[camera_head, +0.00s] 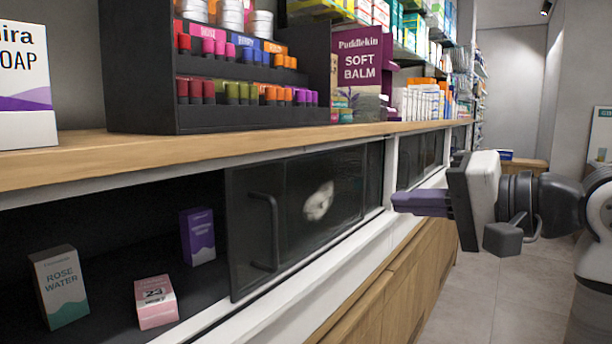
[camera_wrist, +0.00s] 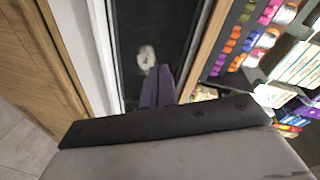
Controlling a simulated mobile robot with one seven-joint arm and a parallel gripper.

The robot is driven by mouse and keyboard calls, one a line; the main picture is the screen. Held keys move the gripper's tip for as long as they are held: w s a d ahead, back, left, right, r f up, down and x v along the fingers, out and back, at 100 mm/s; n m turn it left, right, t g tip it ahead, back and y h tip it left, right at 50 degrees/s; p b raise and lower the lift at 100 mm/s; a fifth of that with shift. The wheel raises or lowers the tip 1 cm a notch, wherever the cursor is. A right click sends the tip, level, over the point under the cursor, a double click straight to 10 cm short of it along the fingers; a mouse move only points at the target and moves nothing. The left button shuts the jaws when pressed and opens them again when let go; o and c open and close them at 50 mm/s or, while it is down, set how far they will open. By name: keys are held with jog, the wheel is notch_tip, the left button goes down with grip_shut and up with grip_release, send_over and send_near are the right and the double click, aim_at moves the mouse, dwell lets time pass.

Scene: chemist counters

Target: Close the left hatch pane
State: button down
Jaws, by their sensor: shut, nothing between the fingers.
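The left hatch pane (camera_head: 252,262) is a dark sliding glass pane with a vertical bar handle (camera_head: 272,235), under the wooden counter. It stands slid to the right, with the left part of the hatch open. Dark glass (camera_head: 345,185) continues to its right; I cannot tell clearly where the panes overlap. My gripper (camera_head: 396,203) is shut and empty, to the right of the handle and apart from it. In the wrist view its purple fingers (camera_wrist: 158,72) point toward dark glass (camera_wrist: 135,25) with a pale reflection. The handle is not clear there.
A rose water box (camera_head: 60,287), a pink box (camera_head: 156,302) and a purple box (camera_head: 197,236) stand inside the open part. The counter top (camera_head: 110,163) overhangs the hatch and carries a cosmetics display (camera_head: 140,70). The floor (camera_head: 485,290) at right is clear.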

jog(key=w+a+g+y+p, duration=0.1)
jog(key=w+a+y+p, duration=0.1)
jog(key=a, duration=1.3)
jog(key=shift+w+f+y+p, duration=0.3)
jog(key=shift+w+y+p, duration=0.15)
jog(key=shift+w, duration=0.2)
